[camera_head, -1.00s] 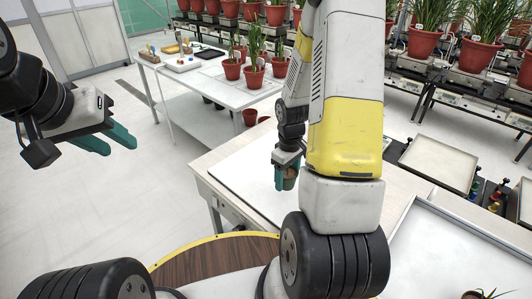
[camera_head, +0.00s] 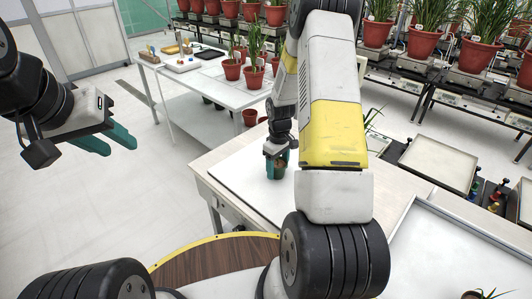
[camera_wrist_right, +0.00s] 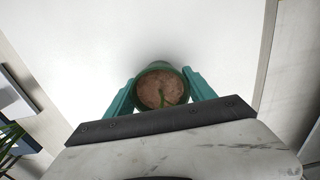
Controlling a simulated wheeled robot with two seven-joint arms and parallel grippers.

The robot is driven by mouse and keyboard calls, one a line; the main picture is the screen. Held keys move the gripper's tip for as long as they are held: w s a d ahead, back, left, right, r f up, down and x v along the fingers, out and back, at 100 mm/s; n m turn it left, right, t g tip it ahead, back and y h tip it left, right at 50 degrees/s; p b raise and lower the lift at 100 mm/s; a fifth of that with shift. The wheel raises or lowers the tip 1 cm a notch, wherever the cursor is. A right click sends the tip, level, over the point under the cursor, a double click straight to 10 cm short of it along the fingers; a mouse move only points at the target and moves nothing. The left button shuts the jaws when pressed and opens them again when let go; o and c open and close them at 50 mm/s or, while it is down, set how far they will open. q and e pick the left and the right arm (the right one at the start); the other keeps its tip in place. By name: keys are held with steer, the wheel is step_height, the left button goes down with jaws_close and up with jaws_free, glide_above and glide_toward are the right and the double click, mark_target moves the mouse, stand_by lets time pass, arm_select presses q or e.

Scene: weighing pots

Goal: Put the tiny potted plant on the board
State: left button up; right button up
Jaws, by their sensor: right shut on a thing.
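In the head view the right gripper (camera_head: 277,165) is shut on the pot, over the white board (camera_head: 232,172). I cannot tell whether the pot's base touches the board. My left gripper (camera_head: 112,142) is open and empty at the left, over the floor. My right arm hides part of the table behind the board.
A tray (camera_head: 440,163) stands right of my arm. A larger pale tray (camera_head: 445,250) lies at the lower right, with another small plant (camera_head: 472,295) at the bottom edge. A back table (camera_head: 205,82) holds potted plants. The board around the pot is clear.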

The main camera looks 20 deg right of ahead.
steer(key=shift+f, duration=0.1)
steer(key=o, duration=1.4)
steer(key=shift+o, duration=0.2)
step_height(320, 180, up, 12)
steer(key=shift+r, duration=0.1)
steer(key=s+a+r+m+t, duration=0.1)
steer(key=s+a+r, duration=0.1)
steer(key=r, duration=0.3)
steer(key=s+a+r+m+t, duration=0.1)
steer(key=s+r, duration=0.1)
steer(key=r, duration=0.4)
steer(key=s+a+r+m+t+y, duration=0.1)
steer(key=s+a+r+t, duration=0.1)
steer(key=s+r, duration=0.4)
steer(key=s+a+r+m+t+y, duration=0.1)
steer(key=s+a+r, duration=0.4)
steer(key=s, duration=0.8)
steer(key=shift+s+a+r+m+t, duration=0.15)
steer(key=shift+a+r+m+t, duration=0.1)
steer(key=shift+r+m+t, duration=0.5)
